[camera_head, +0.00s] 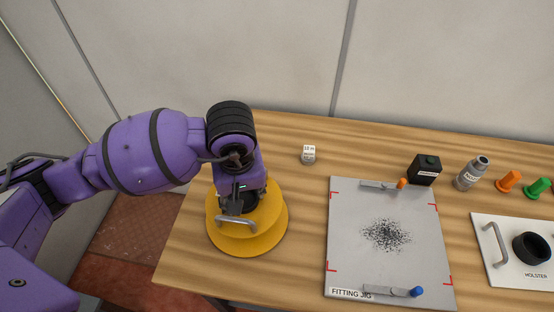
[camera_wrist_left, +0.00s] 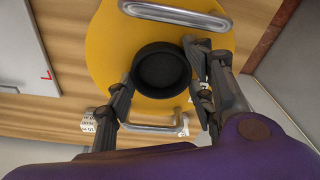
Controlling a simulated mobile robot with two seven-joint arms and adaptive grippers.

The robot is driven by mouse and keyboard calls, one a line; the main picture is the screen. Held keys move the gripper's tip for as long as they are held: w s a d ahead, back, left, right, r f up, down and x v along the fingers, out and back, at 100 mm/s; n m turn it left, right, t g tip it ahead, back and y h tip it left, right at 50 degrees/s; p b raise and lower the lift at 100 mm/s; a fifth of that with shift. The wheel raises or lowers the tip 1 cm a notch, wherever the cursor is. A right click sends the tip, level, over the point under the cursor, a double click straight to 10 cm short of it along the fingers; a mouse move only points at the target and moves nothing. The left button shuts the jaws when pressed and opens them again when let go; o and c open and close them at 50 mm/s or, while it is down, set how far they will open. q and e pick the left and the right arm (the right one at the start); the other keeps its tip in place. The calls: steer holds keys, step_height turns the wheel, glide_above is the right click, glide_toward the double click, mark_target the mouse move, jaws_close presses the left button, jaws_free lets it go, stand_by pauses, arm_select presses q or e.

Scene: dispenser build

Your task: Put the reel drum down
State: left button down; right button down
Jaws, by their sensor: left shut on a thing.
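The reel drum (camera_head: 268,236) is yellow, with a round flange, a black hub (camera_wrist_left: 162,72) and metal bar handles, and it is at the left end of the table. My left gripper (camera_head: 240,205) reaches down onto it from above and is shut on it. In the left wrist view the two fingers (camera_wrist_left: 163,92) lie on either side of the black hub, over the yellow flange (camera_wrist_left: 105,55). The drum looks level. I cannot tell whether its underside touches the table. My right gripper is not in view.
The wooden table (camera_head: 290,190) is bare between the drum and the grey fitting jig board (camera_head: 345,235). A small white labelled block (camera_head: 308,154) stands behind.

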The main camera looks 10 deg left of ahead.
mark_target(246, 207)
arm_select(q)
steer(key=shift+w+f, duration=0.1)
steer(key=shift+f, duration=0.05)
steer(key=c, duration=1)
jaws_free()
steer(key=shift+o, duration=0.9)
steer(key=shift+r, duration=0.2)
step_height(246, 207, up, 12)
steer(key=s, duration=0.1)
steer(key=shift+s+d, duration=0.3)
steer(key=shift+s, duration=0.1)
steer(key=shift+f, duration=0.15)
